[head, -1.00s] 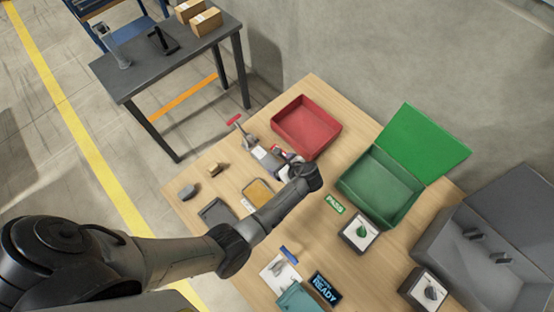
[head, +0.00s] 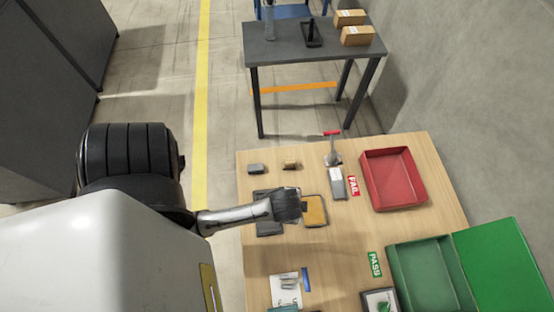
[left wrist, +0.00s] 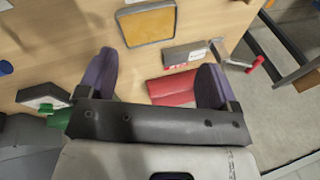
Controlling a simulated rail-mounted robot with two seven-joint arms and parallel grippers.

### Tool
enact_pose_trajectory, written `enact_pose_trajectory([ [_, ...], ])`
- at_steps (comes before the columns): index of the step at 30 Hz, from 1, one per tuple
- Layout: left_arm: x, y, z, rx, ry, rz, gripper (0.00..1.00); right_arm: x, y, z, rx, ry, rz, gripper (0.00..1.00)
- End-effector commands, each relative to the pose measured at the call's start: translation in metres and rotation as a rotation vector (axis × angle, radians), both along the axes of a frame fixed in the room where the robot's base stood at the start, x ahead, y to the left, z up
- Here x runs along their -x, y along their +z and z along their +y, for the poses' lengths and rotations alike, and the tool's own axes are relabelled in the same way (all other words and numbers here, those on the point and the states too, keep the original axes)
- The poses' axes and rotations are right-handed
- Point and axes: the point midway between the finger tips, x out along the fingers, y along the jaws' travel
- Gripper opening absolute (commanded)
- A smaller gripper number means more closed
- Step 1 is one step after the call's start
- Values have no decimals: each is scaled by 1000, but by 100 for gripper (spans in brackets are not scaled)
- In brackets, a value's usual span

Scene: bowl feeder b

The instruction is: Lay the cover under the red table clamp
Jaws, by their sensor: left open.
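The table clamp (head: 333,158) with its red handle stands at the far edge of the wooden table. A grey block with a white label (head: 338,188) lies directly in front of it; both also show in the left wrist view, the clamp (left wrist: 236,61) right of the block (left wrist: 185,54). No part is clearly marked as the cover. A flat orange panel in a grey frame (head: 315,211) and a dark grey tray-like piece (head: 268,228) lie nearer. My left gripper (left wrist: 157,65) is open and empty, with the orange panel (left wrist: 147,25) beyond its fingertips. My wrist hides its fingers in the head view.
A red bin (head: 420,200) stands right of the clamp, beside a FAIL label (head: 354,186). A green bin (head: 400,275) with an open lid is nearer right, by a PASS label (head: 375,264). Small grey (head: 256,168) and tan (head: 290,165) blocks lie left of the clamp.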

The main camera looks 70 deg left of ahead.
Motion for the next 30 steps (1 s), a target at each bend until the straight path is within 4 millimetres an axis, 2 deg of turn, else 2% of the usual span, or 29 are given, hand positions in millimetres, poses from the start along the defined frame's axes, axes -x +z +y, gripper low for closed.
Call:
enact_pose_trajectory([
  [1,15,13,-4,54,40,-23,85,0,0,0,1,1,0,43],
  [3,30,29,-11,129,94,-47,85,0,0,0,1,1,0,43],
  [9,56,59,-24,258,182,-76,85,0,0,0,0,0,0,43],
  [14,62,65,-27,287,203,-80,85,0,0,1,-4,-2,0,43],
  [30,61,65,-27,286,202,-80,85,0,0,3,-10,-6,-1,43],
])
